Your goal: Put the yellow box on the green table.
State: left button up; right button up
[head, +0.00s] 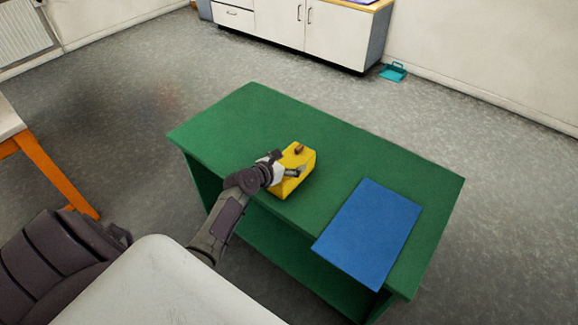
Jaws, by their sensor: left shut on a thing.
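The yellow box (303,158) is at the middle of the green table (250,118), by its near long edge. My left gripper (292,171) reaches in from the lower left and is shut on the yellow box. Part of the box is hidden behind the gripper. I cannot tell whether the box's underside touches the tabletop. A small brown thing shows at the top of the box. My right gripper is not in view.
A blue sheet (369,232) lies on the right part of the green table. The table's left and far parts are clear. A table with an orange leg (57,172) stands at the left. White cabinets (280,22) and a teal dustpan (393,71) are at the back.

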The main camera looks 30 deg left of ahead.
pick_arm(q)
jog(key=shift+w+a+f, duration=0.1)
jog(key=shift+f, duration=0.5)
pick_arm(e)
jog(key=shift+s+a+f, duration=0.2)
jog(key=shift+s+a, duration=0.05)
pick_arm(q)
jog(key=o, duration=1.3)
jog(key=shift+f, duration=0.1)
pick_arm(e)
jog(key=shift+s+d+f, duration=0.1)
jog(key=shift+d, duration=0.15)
